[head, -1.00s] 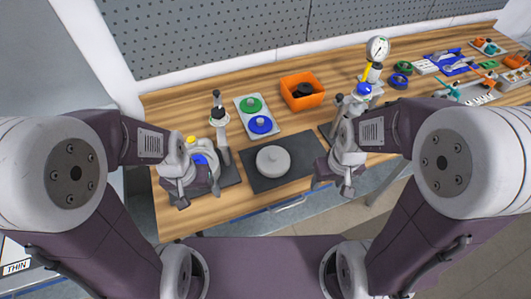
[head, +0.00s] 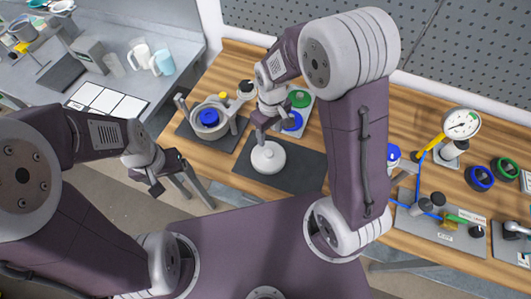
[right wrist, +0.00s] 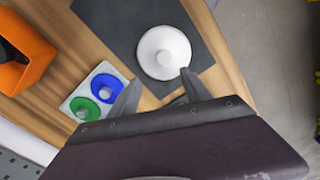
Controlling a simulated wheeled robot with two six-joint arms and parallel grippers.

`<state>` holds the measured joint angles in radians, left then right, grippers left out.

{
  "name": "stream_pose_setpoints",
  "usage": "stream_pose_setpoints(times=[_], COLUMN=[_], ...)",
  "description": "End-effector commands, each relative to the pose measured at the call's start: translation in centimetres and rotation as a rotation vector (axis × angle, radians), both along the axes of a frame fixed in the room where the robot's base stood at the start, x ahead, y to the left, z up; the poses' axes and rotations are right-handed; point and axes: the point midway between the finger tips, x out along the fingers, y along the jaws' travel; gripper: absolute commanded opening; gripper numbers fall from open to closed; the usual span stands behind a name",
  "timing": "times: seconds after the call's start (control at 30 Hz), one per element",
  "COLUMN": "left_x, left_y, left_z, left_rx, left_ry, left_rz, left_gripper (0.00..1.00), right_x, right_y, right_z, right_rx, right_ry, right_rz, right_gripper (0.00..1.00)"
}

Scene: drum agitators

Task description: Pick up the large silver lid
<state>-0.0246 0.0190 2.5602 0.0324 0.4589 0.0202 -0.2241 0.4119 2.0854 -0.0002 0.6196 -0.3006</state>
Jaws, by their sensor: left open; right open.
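The large silver lid (head: 268,157) is a pale round disc with a small knob on top. It lies flat on a dark mat (head: 303,165) on the wooden bench, and it also shows in the right wrist view (right wrist: 164,52). My right gripper (head: 262,130) is open and empty, just above the far side of the lid; in the right wrist view its fingers (right wrist: 158,92) are spread near the lid's edge, with one fingertip overlapping that edge. Contact cannot be told. My left gripper (head: 162,184) is open and empty, off the bench's front edge at the left.
A drum-like pot with a blue cap (head: 209,117) stands left of the lid. Green and blue knobbed lids (right wrist: 103,87) sit on a pale plate beside the mat, near an orange bin (right wrist: 22,52). A gauge stand (head: 455,133) is at the right.

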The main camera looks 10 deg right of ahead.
Motion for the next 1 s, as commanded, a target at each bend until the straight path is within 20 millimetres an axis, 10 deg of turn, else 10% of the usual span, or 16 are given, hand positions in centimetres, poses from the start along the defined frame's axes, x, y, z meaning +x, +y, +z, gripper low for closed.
stream_pose_setpoints(times=[1.0], left_x=[0.0], left_y=[0.0], left_z=[2.3], left_rx=[0.000], left_ry=[0.000], left_rz=[0.000], left_gripper=[0.83], right_x=[-1.2], right_y=[0.6], right_z=[-9.4], right_rx=[-0.006], right_ry=[0.026], right_rz=[0.025], right_gripper=[0.56])
